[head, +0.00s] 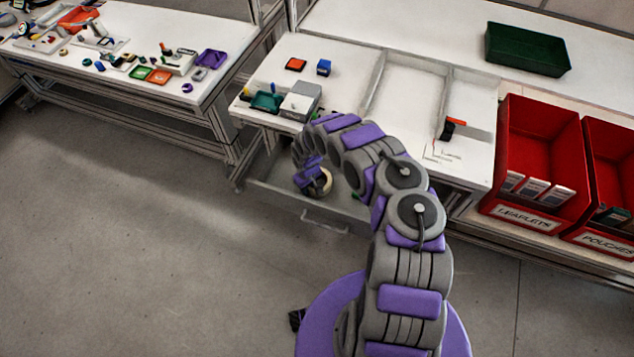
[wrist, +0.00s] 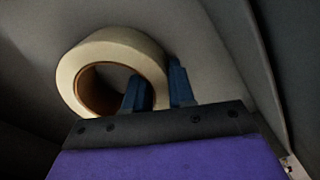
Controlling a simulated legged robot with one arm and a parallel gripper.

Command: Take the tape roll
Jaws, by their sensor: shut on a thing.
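The tape roll (wrist: 120,48) is a cream ring with a brown core, tilted in the wrist view. My gripper (wrist: 157,84) is shut on its wall, with one blue finger inside the ring and the other outside. In the head view the tape roll (head: 326,182) shows at the end of my arm, over or in the open drawer (head: 283,201) under the worktable. My arm hides part of the drawer, and I cannot tell whether the roll touches its floor.
The drawer's front with its handle (head: 325,223) is nearest my base. The worktable (head: 345,50) above carries a grey box (head: 300,101), a green tray (head: 266,102) and small blocks. Red bins (head: 540,150) stand at the right. The floor at left is clear.

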